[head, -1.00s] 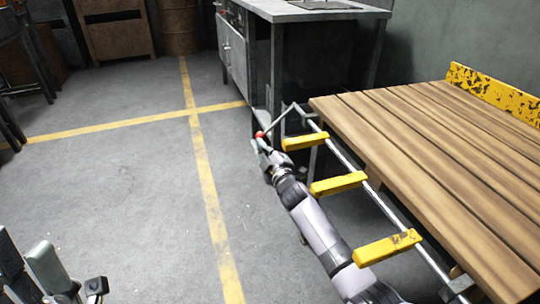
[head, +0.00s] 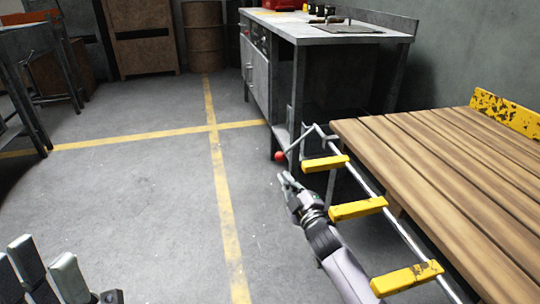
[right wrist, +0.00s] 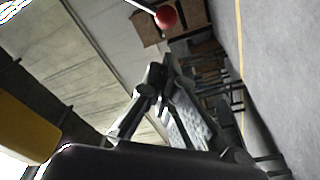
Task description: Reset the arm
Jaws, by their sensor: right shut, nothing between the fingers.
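My right gripper (head: 285,180) is shut and empty, in the head view beside the wooden table's left edge. A red knob (head: 280,156) on a bent metal lever (head: 302,142) is just beyond its fingertips, with a gap between them. In the right wrist view the shut fingers (right wrist: 168,78) are in the middle and the red knob (right wrist: 166,17) is apart from them near the top. At the head view's lower left corner, grey parts of my left gripper (head: 48,275) show, cut off by the frame; its jaw state is unclear.
The slatted wooden table (head: 440,165) has several yellow bars (head: 357,209) along its near left side, close to my right arm. A grey metal workbench (head: 330,35) stands behind. The floor with yellow lines (head: 222,190) is open to the left.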

